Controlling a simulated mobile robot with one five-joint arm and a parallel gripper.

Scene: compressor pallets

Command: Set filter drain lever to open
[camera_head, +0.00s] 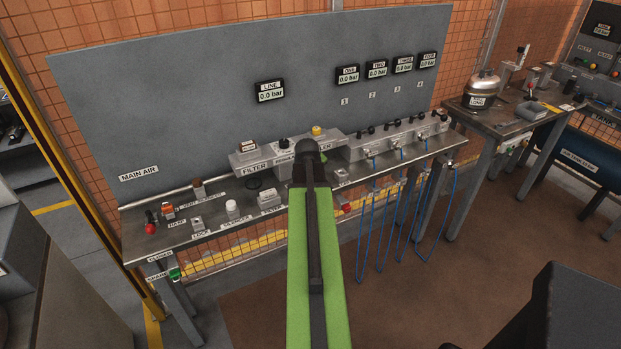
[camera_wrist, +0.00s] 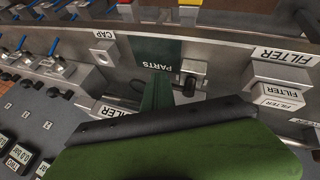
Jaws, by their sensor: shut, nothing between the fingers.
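The housing carries a FILTER label. In the camera_wrist view, which looks upside down, a metal block with a black knob (camera_wrist: 189,84) stands beside the dark green PARTS area (camera_wrist: 153,51). I cannot tell whether this knob is the filter drain lever, or how that lever is set; my arm hides part of the bench.
A white block with a FILTER label (camera_wrist: 285,70) stands beside the knob block. Blue hoses (camera_head: 362,226) hang farther right. A grey panel (camera_head: 200,100) with gauges rises behind.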

